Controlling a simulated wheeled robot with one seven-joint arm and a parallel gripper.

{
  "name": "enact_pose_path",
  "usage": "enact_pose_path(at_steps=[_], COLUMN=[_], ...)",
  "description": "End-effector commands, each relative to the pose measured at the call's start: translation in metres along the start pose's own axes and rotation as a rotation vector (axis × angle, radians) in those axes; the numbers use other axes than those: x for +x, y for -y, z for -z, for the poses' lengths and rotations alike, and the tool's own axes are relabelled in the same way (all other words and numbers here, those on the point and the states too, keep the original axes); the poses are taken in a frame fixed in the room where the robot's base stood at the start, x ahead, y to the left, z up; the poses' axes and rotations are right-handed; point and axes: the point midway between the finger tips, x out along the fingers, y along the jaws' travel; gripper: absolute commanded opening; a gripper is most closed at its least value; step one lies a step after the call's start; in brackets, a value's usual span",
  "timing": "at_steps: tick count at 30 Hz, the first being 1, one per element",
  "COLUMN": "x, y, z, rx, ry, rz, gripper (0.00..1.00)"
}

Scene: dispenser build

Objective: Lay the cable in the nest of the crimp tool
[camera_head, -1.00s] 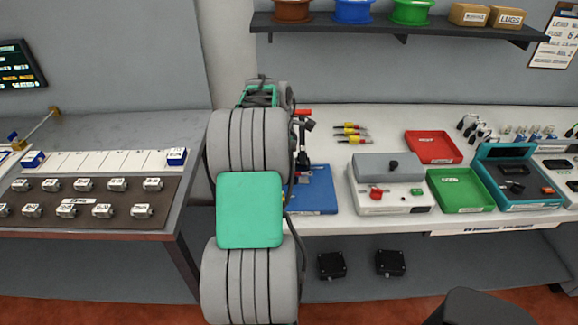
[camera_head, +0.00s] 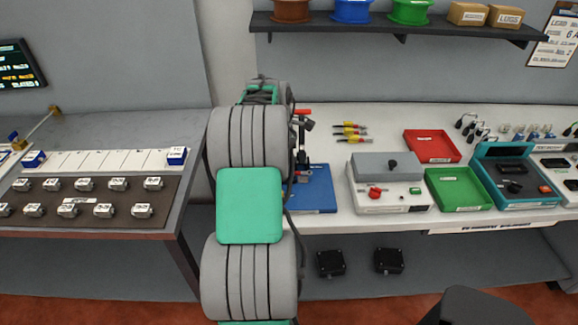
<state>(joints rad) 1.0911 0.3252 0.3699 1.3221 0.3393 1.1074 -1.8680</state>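A tool with a red top (camera_head: 302,111) and dark body stands at the back left of the right-hand bench, partly behind my arm; it may be the crimp tool. A blue plate (camera_head: 316,192) lies below it. My grey and green arm covers the area to its left. My gripper is hidden behind my arm, so its fingers and anything in them do not show. I cannot make out the cable or the tool's nest. A thin dark line runs down along my arm's right side; I cannot tell what it is.
On the right-hand bench (camera_head: 400,116) are a grey box with a red knob (camera_head: 390,198), a red tray (camera_head: 432,146), a green tray (camera_head: 458,188) and a teal case (camera_head: 478,179). Several yellow-red handled items (camera_head: 350,132) lie at the back. A left bench holds a dark mat (camera_head: 100,208).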

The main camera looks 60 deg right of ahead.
Motion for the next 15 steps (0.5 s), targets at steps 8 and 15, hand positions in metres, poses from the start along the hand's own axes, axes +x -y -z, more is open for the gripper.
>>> enact_pose_path(at_steps=[8, 15], x=[0.0003, 0.0046], y=[-0.0001, -0.0002], z=[0.0001, 0.0006], rx=[0.0, 0.0], ry=[0.0, 0.0], rz=[0.0, 0.0], gripper=[0.0, 0.0])
